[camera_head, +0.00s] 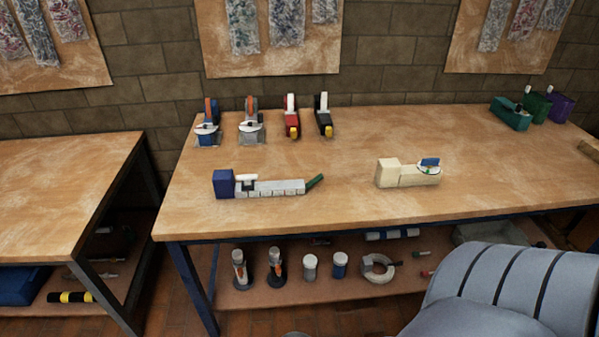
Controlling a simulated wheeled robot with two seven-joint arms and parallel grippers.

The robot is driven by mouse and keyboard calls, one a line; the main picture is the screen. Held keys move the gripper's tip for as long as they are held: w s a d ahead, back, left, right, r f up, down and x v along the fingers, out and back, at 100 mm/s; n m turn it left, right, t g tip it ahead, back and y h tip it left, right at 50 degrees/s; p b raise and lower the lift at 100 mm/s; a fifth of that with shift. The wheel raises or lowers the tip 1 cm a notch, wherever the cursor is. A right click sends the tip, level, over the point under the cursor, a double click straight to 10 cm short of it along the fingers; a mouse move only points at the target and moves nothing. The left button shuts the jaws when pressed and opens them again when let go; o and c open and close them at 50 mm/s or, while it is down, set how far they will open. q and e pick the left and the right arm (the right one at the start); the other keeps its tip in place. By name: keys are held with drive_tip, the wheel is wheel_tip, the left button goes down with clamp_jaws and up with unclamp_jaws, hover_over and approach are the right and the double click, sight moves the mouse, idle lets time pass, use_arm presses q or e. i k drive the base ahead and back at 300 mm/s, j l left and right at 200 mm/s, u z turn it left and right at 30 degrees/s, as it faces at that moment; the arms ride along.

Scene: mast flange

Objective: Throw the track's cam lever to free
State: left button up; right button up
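The track (275,188) is a light grey slotted bar lying on the middle table, left of its centre and towards the front. A dark blue block (223,184) stands at its left end, with a small white cylindrical piece (246,177) beside the block on top. A green lever (315,181) sticks out at the track's right end, tilted up and to the right. It looks like the cam lever, but its exact setting is too small to tell. Neither of my grippers shows in the head view, and nothing touches the track or lever.
A beige block assembly (407,174) with a blue and green top piece stands to the right. Several tape dispensers (291,118) line the back left. Green and purple boxes (537,107) stand at the back right. The wooden tabletop (340,178) is clear between the track and beige assembly.

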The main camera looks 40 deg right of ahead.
sight(319, 177)
drive_tip(key=k+l+u, duration=0.1)
drive_tip(key=l, duration=0.35)
drive_tip(key=k+l+u, duration=0.1)
drive_tip(key=l, duration=0.3)
drive_tip(key=k+l+u, duration=0.1)
drive_tip(key=l, duration=0.3)
drive_tip(key=k+l+u, duration=0.1)
drive_tip(key=k+l, duration=0.15)
drive_tip(key=l, duration=0.15)
drive_tip(key=k+l+u, duration=0.1)
drive_tip(key=l, duration=0.3)
drive_tip(key=k+l+u, duration=0.15)
drive_tip(key=k+l, duration=0.1)
drive_tip(key=l, duration=0.1)
